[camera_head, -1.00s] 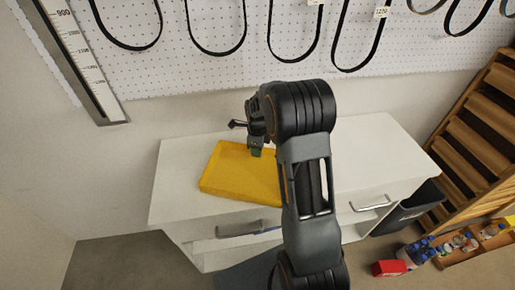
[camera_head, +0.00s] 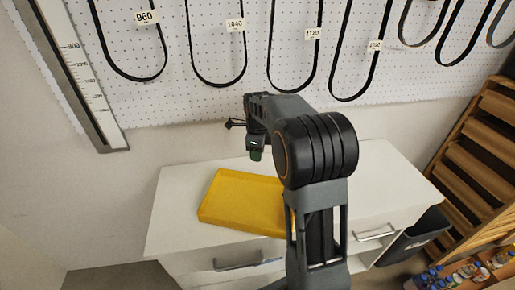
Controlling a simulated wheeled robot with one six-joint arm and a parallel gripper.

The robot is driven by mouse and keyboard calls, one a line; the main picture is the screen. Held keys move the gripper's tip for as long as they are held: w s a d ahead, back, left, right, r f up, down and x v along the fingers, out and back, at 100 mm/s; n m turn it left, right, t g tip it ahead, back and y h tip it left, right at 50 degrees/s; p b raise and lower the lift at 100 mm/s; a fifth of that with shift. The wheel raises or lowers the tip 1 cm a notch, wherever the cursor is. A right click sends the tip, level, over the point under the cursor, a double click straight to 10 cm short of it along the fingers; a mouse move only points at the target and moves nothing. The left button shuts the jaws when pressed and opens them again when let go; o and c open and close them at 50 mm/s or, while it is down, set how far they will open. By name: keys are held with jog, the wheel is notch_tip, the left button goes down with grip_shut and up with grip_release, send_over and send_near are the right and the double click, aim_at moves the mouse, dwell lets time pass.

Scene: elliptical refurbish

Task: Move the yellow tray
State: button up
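The yellow tray (camera_head: 240,203) lies flat on top of the white cabinet (camera_head: 175,205). My arm hides part of its right side. My gripper (camera_head: 256,155) is above and behind the tray's far edge, near the wall, and looks apart from the tray.
Black belts (camera_head: 243,80) hang on the white pegboard (camera_head: 205,100) behind. A metal ruler (camera_head: 75,85) is at the left. A dark bin (camera_head: 418,232), a wooden rack (camera_head: 475,160) and bottles (camera_head: 440,275) are at the right. The cabinet top is clear beside the tray.

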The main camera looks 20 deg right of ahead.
jog(key=shift+r, duration=0.85)
